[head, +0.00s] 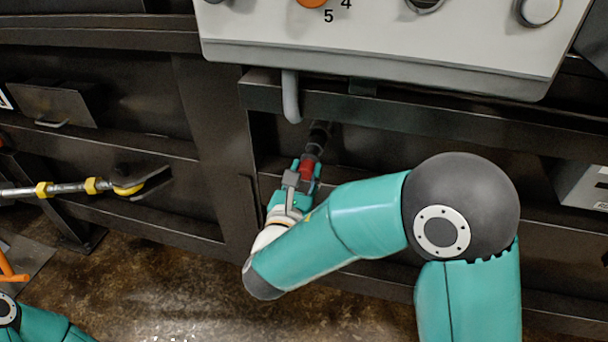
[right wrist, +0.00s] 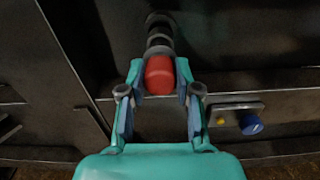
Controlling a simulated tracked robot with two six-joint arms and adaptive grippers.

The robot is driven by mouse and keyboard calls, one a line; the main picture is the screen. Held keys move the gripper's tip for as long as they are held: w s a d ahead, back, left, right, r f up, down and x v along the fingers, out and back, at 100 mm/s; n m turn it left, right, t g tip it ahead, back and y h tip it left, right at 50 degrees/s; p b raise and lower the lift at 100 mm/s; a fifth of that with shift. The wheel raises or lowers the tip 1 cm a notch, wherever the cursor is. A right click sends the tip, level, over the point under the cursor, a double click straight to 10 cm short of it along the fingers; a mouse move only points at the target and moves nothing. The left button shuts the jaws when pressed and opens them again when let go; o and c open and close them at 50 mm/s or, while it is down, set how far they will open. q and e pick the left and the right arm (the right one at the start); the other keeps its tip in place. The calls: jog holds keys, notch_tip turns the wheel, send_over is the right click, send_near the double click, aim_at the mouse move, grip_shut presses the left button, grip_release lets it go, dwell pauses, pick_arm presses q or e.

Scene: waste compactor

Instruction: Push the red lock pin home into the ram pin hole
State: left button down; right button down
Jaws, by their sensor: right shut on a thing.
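The red lock pin (head: 307,167) is between the fingers of my right gripper (head: 301,174), which is shut on it. In the right wrist view the red pin (right wrist: 159,76) sits between the fingertips of the right gripper (right wrist: 158,80). Beyond the pin, in line with it, is a dark ringed cylindrical fitting (right wrist: 158,35), also in the head view (head: 319,135). I cannot tell how deep the pin sits in it, and the hole itself is hidden. My left gripper is not in view; a bit of teal arm shows at the lower left.
A pale control panel (head: 380,45) overhangs above, with a grey conduit (head: 291,97) below it. A dark steel frame (head: 215,140) surrounds the fitting. A rod with yellow collars (head: 70,187) lies at left. A blue knob (right wrist: 251,124) shows at right in the right wrist view.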

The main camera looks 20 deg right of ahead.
aim_at(309, 158)
jog(key=shift+x, duration=1.75)
jog(key=shift+r, duration=0.1)
jog(key=c, duration=0.7)
grip_release()
jog(key=shift+c, duration=0.6)
jog(key=shift+s, duration=0.1)
jog(key=shift+s+a, duration=0.35)
jog(key=shift+s, duration=0.1)
jog(key=shift+b+v, duration=0.7)
jog(key=shift+v, duration=2.15)
jog(key=shift+s, duration=0.1)
